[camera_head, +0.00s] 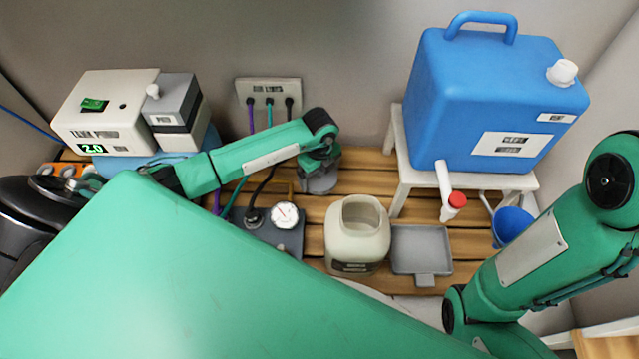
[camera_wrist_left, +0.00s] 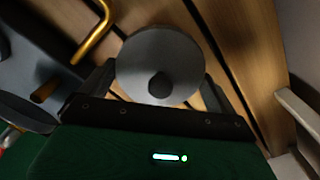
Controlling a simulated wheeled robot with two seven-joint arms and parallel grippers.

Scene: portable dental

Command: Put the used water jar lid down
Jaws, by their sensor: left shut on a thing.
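The used water jar lid (camera_wrist_left: 145,52) is a round grey disc with a dark knob in the left wrist view. My left gripper (camera_wrist_left: 158,84) is shut on it, one finger at each side. In the head view the lid (camera_head: 318,183) shows below my left wrist, over the wooden slats behind the jar. I cannot tell whether it touches the slats. The used water jar (camera_head: 345,245) is cream-coloured, upright and open at the top, in front and to the right of the lid. My right arm shows at the right, but its gripper is out of view.
A grey square tray (camera_head: 421,247) lies right of the jar. A gauge unit (camera_head: 284,216) with hoses stands left of it. A blue water tank (camera_head: 490,90) sits on a white stand (camera_head: 400,180) with a red-tipped tap (camera_head: 456,201). A blue cup (camera_head: 511,225) is below it.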

